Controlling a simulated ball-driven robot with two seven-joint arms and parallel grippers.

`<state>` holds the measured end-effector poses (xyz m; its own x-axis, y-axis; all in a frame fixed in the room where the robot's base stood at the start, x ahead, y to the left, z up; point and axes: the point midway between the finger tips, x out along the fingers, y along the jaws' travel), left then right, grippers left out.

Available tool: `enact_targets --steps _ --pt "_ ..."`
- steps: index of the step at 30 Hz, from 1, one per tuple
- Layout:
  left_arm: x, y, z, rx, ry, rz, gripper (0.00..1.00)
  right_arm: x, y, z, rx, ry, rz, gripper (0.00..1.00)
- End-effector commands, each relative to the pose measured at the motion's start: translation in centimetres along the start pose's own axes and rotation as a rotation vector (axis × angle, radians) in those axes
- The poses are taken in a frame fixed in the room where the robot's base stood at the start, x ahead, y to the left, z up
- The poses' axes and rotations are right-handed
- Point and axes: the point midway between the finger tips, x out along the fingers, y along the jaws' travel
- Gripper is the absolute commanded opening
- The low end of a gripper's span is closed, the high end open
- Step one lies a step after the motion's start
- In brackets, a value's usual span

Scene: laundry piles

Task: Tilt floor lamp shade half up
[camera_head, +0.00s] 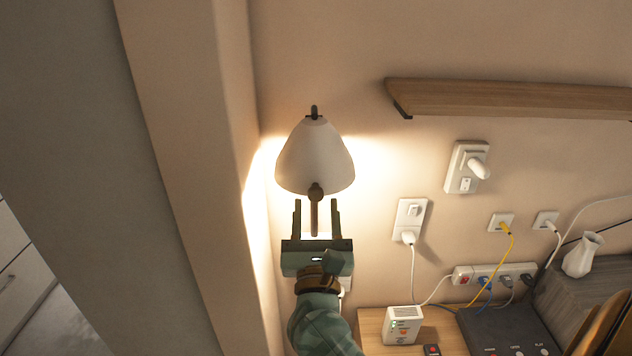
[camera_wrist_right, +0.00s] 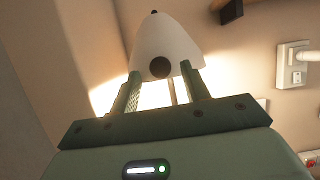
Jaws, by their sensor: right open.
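The floor lamp's white conical shade (camera_head: 314,158) is lit and hangs with its wide end down, close to the wall. A dark round knob (camera_head: 316,190) sits at its lower front edge, with a thin stem below it. My right gripper (camera_head: 317,204) is open just below the shade, its two fingers pointing up on either side of the stem. In the right wrist view the shade (camera_wrist_right: 163,45) rises beyond the fingers (camera_wrist_right: 158,85), and the knob (camera_wrist_right: 160,68) shows between their tips. I cannot tell whether the fingers touch the lamp. The left gripper does not show.
A wooden shelf (camera_head: 510,98) is on the wall at the upper right. Sockets, cables and a power strip (camera_head: 494,274) are at the right, above a low wooden surface with a white router (camera_head: 403,325). A white vase (camera_head: 583,254) stands farther right. A wall edge (camera_head: 190,150) is close on the left.

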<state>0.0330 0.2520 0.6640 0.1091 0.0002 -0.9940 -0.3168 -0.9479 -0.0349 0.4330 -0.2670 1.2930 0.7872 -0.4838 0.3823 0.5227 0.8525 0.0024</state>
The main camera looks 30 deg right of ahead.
Motion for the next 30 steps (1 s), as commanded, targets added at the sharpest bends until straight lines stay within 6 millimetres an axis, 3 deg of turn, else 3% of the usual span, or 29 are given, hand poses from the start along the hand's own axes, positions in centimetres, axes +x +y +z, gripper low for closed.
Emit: enact_targets --steps 3,7,18,23,24,30 --pt "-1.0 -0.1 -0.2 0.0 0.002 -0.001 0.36 2.3 0.0 0.3 -0.001 -0.002 0.0 0.46" --pt "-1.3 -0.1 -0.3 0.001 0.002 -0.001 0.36 3.8 0.1 0.1 -0.001 -0.001 0.001 0.46" --pt "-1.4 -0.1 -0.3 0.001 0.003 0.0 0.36 4.4 0.0 -0.1 -0.002 0.0 0.001 0.46" --pt "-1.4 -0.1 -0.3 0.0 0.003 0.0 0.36 4.4 0.0 -0.1 -0.002 0.0 0.001 0.04" --pt "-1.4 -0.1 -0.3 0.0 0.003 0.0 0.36 4.4 0.0 -0.1 -0.002 0.0 0.001 0.0" --pt "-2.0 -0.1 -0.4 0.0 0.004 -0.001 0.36 4.5 0.0 0.3 -0.002 0.008 0.001 0.0"
